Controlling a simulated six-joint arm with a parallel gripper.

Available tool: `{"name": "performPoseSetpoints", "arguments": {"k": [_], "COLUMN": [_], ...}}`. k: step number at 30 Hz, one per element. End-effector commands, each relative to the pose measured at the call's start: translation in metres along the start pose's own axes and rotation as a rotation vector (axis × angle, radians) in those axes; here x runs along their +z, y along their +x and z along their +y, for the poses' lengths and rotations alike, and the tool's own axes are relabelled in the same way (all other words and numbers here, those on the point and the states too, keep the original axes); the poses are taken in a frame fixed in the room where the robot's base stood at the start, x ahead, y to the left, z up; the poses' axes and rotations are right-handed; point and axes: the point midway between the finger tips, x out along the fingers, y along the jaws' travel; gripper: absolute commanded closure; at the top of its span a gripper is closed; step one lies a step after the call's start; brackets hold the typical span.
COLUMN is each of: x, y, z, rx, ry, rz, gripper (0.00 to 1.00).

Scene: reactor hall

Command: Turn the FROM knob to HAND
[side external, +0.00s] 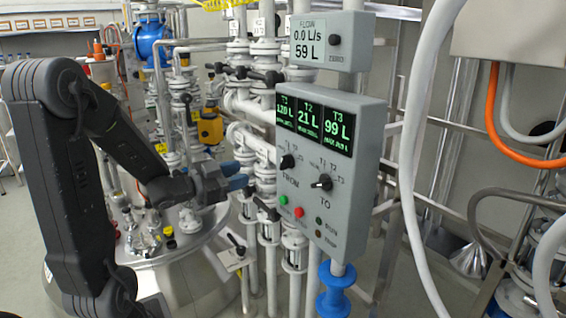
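The FROM knob (287,161) is a small black knob on the left of the grey control panel (369,128), above the word FROM. Its pointer direction and the HAND mark are too small to make out. The TO knob (322,182) is a similar black knob to its right and lower. My gripper (244,175) has blue fingertips and is left of the panel, a little lower than the FROM knob. The two fingertips show apart with nothing between them. A clear gap separates them from the knob.
The panel has three green displays (309,124), a green button (283,200) and a red button (299,212). A flow meter box (345,42) sits above it. White pipes and valves (262,135) crowd behind my gripper. A white hose (408,150) hangs right of the panel.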

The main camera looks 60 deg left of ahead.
Motion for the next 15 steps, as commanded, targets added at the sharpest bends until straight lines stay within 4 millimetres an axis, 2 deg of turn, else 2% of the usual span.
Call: {"name": "performPoseSetpoints", "arguments": {"k": [5, 8, 15], "x": [0.0, 0.0, -0.001], "y": [0.008, 0.024, 0.073], "z": [0.001, 0.001, 0.002], "rx": [0.011, 0.012, 0.012], "ry": [-0.005, -0.005, -0.003], "rz": [0.015, 0.015, 0.014], "gripper": [0.62, 0.62, 0.62]}}
